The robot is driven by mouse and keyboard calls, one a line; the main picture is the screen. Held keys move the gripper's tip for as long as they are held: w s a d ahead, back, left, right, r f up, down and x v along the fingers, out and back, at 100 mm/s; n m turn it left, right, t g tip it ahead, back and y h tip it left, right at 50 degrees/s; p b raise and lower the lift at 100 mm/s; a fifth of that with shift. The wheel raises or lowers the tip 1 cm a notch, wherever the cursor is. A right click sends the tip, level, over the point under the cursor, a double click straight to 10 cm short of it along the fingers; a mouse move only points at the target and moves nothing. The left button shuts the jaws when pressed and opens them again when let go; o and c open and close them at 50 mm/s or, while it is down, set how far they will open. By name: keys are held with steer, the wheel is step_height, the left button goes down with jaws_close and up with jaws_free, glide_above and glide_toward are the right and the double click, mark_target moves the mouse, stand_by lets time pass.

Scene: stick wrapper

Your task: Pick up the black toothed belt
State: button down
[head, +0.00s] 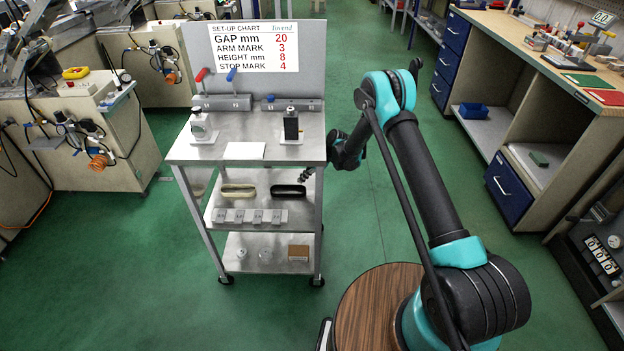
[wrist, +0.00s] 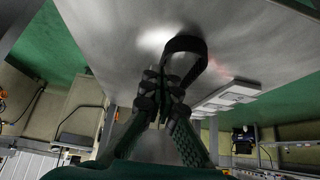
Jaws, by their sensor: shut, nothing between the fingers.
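The black toothed belt (head: 288,186) lies as a long flattened loop on the right of the cart's middle shelf. In the wrist view the belt (wrist: 200,46) is a dark loop on the pale shelf surface, just beyond the fingertips and to their right. My gripper (wrist: 165,85) is shut with nothing between its fingers. Its tips overlap the near end of the belt in that view; I cannot tell whether they touch it. In the head view my gripper (head: 306,175) reaches in from the cart's right side, close to the belt's right end.
A cream belt (head: 238,186) lies left of the black one. A row of grey blocks (head: 250,216) stands in front of both. The cart's top deck (head: 245,152) is above this shelf, and a right-hand leg (head: 319,215) stands near my gripper.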

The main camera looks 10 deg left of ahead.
steer(key=a, duration=0.2)
steer(key=s+a, duration=0.1)
steer(key=a, duration=0.1)
steer(key=shift+a, duration=0.25)
steer(key=shift+s+f, duration=0.1)
steer(key=shift+f, duration=0.7)
steer(key=w+d, duration=0.1)
steer(key=d, duration=0.3)
steer(key=w+d, duration=0.1)
steer(key=d, duration=0.3)
steer(key=w+d, duration=0.1)
steer(key=d, duration=0.3)
steer(key=shift+d+f, duration=0.1)
steer(key=shift+r, duration=0.9)
